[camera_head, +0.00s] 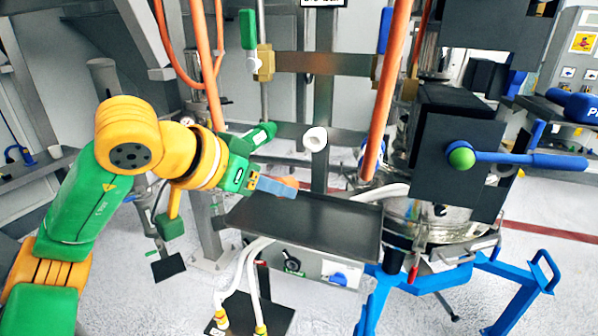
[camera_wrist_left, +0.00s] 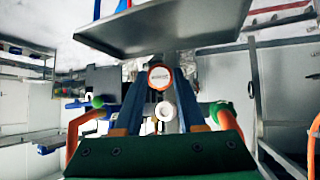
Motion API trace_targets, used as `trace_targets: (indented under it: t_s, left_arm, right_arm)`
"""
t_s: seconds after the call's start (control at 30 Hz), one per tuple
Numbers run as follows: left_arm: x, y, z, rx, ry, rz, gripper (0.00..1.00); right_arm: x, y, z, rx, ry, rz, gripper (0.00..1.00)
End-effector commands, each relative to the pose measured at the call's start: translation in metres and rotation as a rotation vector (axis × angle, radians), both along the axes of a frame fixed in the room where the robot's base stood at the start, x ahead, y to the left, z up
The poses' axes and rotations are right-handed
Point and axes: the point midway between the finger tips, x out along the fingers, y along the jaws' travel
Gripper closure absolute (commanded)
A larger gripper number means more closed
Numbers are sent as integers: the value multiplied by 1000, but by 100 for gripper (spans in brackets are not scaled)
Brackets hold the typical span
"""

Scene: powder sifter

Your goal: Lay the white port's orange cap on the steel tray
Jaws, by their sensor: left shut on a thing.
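My left gripper (camera_head: 287,187) is shut on the orange cap (camera_head: 291,182), which shows only partly behind the fingers in the head view. In the left wrist view the cap (camera_wrist_left: 160,77) sits between the fingertips, with an orange rim and a pale face. The white port (camera_head: 315,138) is a bare round opening on the post, up and right of the gripper. It also shows in the left wrist view (camera_wrist_left: 166,111). The dark steel tray (camera_head: 310,228) lies below and right of the gripper, and its visible surface is empty. The cap is apart from the port. My right gripper is out of view.
Orange hoses (camera_head: 385,95) hang in front of the frame, right of the port. A steel vessel with a black box (camera_head: 455,150) and a blue lever (camera_head: 530,159) stands right of the tray. White hoses (camera_head: 252,275) run below the tray.

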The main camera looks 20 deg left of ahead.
Motion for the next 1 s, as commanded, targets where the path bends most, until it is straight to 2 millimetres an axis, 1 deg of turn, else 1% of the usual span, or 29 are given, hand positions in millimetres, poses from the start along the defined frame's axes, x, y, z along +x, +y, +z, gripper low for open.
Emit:
trace_targets:
  t_s: [0.17,0.67,0.7,0.8,1.0]
  left_arm:
    - [5,-1,-12,2,4,2,100]
    - [37,-15,-55,2,3,1,100]
    - [37,-14,-60,2,1,1,100]
    - [37,-14,-67,2,1,1,100]
    - [37,-15,-71,2,1,1,100]
  right_arm:
    - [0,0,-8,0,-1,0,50]
    - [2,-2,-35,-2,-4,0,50]
    - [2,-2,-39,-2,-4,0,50]
    - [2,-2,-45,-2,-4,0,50]
    - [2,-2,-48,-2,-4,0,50]
